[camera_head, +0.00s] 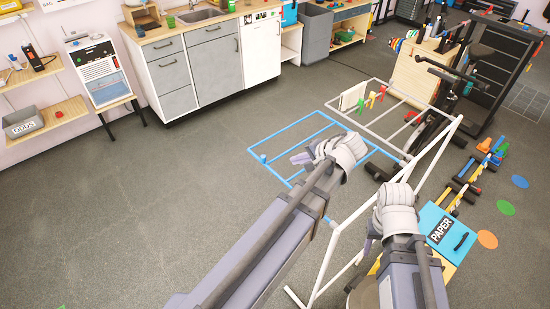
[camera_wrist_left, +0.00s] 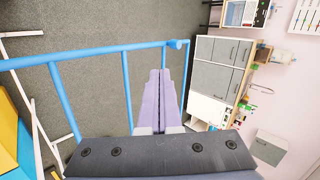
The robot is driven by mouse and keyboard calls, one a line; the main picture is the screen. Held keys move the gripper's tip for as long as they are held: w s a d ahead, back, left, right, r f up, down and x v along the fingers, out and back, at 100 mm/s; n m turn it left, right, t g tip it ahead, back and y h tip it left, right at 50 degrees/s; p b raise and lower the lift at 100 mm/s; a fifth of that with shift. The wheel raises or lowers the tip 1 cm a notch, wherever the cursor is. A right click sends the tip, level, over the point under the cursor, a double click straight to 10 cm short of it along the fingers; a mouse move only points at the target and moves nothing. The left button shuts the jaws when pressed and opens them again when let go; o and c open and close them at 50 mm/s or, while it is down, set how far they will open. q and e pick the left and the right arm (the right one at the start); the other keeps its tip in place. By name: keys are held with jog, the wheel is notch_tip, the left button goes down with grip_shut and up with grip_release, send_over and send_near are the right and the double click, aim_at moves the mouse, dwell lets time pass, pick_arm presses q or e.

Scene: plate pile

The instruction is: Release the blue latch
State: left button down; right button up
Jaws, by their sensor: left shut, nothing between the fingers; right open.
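A drying rack has a blue folding wing (camera_head: 282,143) on the left of its white frame (camera_head: 333,243). A small blue knob (camera_head: 263,159) stands at the wing's near left corner and also shows in the left wrist view (camera_wrist_left: 176,44); it may be the blue latch. My left gripper (camera_head: 300,157) is over the wing, shut and empty, right of the knob in the head view. In the left wrist view its closed fingers (camera_wrist_left: 161,73) point toward the blue rail, just beside the knob. My right gripper (camera_head: 370,238) is open near the white frame, partly hidden by its wrist.
Colored pegs (camera_head: 376,95) and a white cloth (camera_head: 352,97) hang on the rack. Cabinets (camera_head: 213,70) line the back wall. The floor left of the rack is clear.

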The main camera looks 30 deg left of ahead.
pick_arm(q)
jog(key=b, duration=0.7)
send_near(274, 160)
jog(key=s+a+f, duration=0.2)
jog(key=s, duration=0.1)
jog(key=shift+w+a+f, duration=0.1)
jog(key=shift+w+a, duration=0.05)
jog(key=shift+a, duration=0.8)
jog(key=shift+w+a, duration=0.2)
jog(key=shift+a, duration=0.75)
